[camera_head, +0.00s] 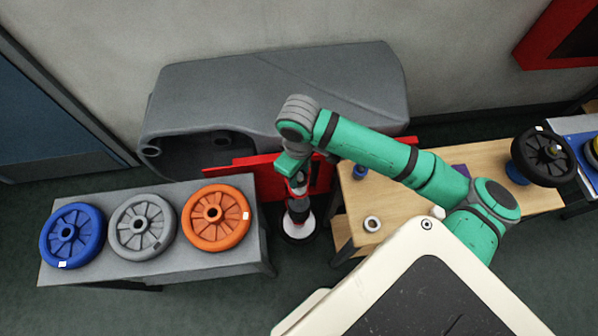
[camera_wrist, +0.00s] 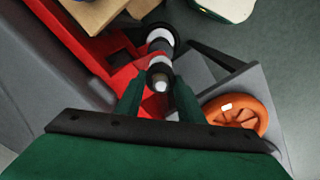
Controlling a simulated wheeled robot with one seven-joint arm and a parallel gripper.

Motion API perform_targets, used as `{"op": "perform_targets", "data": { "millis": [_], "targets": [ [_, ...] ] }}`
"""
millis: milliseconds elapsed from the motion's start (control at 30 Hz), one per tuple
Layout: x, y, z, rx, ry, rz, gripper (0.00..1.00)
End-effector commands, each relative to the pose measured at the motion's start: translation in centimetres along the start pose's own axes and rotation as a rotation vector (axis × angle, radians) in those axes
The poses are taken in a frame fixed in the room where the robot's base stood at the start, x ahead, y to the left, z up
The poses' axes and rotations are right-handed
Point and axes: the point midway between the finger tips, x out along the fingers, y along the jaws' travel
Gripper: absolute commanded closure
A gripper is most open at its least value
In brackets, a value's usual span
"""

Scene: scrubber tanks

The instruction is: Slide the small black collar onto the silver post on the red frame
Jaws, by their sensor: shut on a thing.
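In the wrist view my gripper (camera_wrist: 158,92) has its two green fingers closed on the small black collar (camera_wrist: 153,78). The collar lies in line with the silver post (camera_wrist: 161,86), whose bright end shows within the ring. I cannot tell how far the post passes through the collar. Beyond it are a white section and another black ring (camera_wrist: 160,34). The red frame (camera_wrist: 85,48) runs along the left. In the head view my gripper (camera_head: 292,167) points down beside the red frame (camera_head: 255,173); the collar is too small to make out there.
A grey bench (camera_head: 165,262) at left carries blue, grey and orange wheels (camera_head: 215,216). A wooden table (camera_head: 400,207) at right holds a small pale ring (camera_head: 372,224), a blue part (camera_head: 360,171) and a black wheel (camera_head: 543,156). The grey tank body (camera_head: 260,90) stands behind.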

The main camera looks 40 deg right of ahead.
Motion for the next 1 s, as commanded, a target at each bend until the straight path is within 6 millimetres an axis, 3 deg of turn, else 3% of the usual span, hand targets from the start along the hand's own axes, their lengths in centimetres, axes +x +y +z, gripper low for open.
{"op": "perform_targets", "data": {
  "millis": [1000],
  "targets": [
    [0.54, 0.0, 0.0, 0.0, 0.0, 0.0, 0.93]
  ]
}}
